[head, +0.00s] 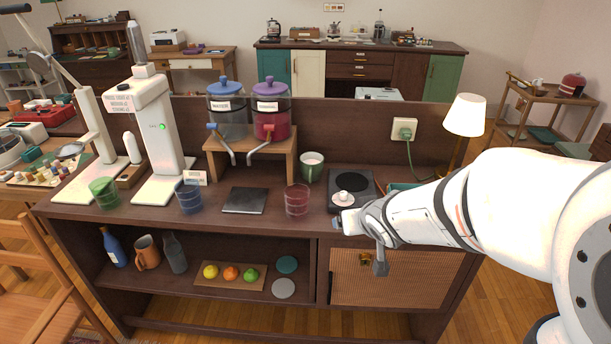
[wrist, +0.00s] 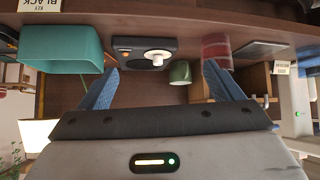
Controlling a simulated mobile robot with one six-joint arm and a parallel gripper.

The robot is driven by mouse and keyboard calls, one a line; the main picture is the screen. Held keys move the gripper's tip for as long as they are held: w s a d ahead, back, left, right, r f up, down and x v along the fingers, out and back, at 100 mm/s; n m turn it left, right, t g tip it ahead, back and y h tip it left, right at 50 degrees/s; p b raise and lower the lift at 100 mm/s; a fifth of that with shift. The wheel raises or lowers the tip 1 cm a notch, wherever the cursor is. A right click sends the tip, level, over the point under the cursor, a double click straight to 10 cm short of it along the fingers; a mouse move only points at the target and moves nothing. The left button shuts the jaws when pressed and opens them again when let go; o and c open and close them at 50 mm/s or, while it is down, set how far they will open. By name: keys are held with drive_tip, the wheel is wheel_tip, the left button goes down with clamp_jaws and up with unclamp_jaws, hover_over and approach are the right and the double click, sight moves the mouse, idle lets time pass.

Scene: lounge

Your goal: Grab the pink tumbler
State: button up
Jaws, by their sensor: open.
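The pink tumbler (head: 297,200), clear and reddish, stands upright on the sideboard top, right of a dark square pad. In the wrist view, which is upside down, the tumbler (wrist: 216,48) shows right of centre, beyond the right fingertip. My gripper (head: 362,242) is at the sideboard's front edge, to the right of and nearer than the tumbler. In the wrist view my gripper (wrist: 163,82) has its two blue fingers spread wide, with nothing between them. It is apart from the tumbler.
A hot plate (head: 352,184) with a small white item on it is right of the tumbler. A green mug (head: 312,166) and dispenser stand (head: 287,172) are behind. A blue tumbler (head: 189,198) is left. A lamp (head: 465,116) and teal tray (wrist: 62,52) are at the right end.

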drive_tip(key=w+a+f+t+y+b, duration=0.1)
drive_tip(key=w+a+f+t+b, duration=0.1)
drive_tip(key=w+a+f+t, duration=0.3)
drive_tip(key=n+t+y+b, duration=0.1)
drive_tip(key=n+y+b, duration=0.2)
drive_tip(key=y, duration=0.2)
approach(292, 189)
drive_tip(key=d, duration=0.2)
drive_tip(key=shift+s+d+f, duration=0.3)
drive_tip(key=shift+s+f, duration=0.05)
drive_tip(key=shift+f, duration=0.05)
drive_tip(key=shift+a+f+y, duration=0.1)
drive_tip(key=shift+a+y, duration=0.3)
drive_tip(key=shift+a, duration=0.15)
drive_tip(key=x, duration=0.7)
drive_tip(key=shift+w+a+r+p, duration=0.25)
drive_tip(key=shift+a+p, duration=0.1)
drive_tip(key=shift+a, duration=0.1)
drive_tip(key=shift+s, duration=0.1)
drive_tip(key=c, duration=1.2)
